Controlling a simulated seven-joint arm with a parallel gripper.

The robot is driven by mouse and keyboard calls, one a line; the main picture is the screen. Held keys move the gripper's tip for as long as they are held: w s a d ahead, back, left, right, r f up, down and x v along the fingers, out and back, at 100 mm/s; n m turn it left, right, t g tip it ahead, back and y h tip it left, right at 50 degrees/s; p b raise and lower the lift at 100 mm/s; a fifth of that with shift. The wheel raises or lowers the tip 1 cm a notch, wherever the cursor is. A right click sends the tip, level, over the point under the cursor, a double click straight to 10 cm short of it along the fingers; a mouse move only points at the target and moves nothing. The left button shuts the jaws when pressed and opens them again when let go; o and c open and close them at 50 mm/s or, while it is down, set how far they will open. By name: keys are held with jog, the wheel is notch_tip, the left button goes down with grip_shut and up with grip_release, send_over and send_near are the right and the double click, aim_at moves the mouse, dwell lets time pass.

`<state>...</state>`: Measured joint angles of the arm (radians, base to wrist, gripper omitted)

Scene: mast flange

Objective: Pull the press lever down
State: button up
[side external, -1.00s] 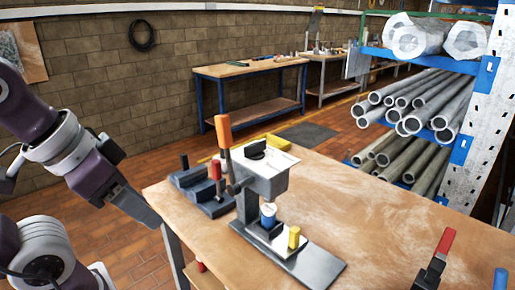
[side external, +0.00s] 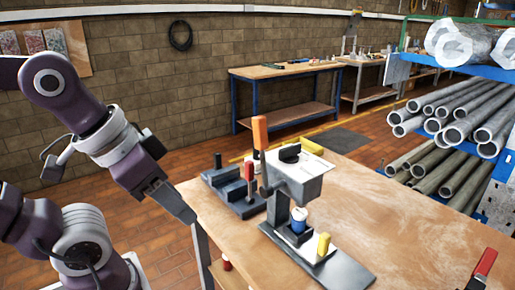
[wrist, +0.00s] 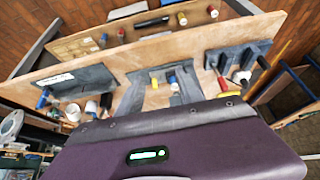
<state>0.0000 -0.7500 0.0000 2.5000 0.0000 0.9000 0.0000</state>
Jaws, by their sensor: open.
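The press (side external: 305,182) stands on the wooden bench, a grey column and head on a flat base plate. Its lever has an orange handle (side external: 260,132) that stands upright at the left side of the head. My gripper (side external: 189,216) is open and empty, pointing down to the right near the bench's left corner, apart from the lever. The finger gap is hard to make out.
A dark fixture with a red handle (side external: 250,178) stands left of the press. Another red-handled tool (side external: 484,263) is at the right front. A pipe rack (side external: 480,70) is at the right. The bench (side external: 390,215) is clear right of the press.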

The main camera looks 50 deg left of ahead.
jog(key=shift+o, duration=0.2)
notch_tip(320, 180, up, 15)
jog(key=w, duration=0.1)
jog(key=g+h, duration=0.1)
jog(key=h, duration=0.1)
send_over(261, 131)
jog(key=s+a, duration=0.2)
jog(key=f, duration=0.5)
jog(key=shift+w+a, duration=0.1)
jog(key=shift+a, duration=0.1)
jog(key=shift+f, duration=0.3)
jog(key=x, duration=0.7)
jog(key=shift+f, duration=0.1)
grip_shut()
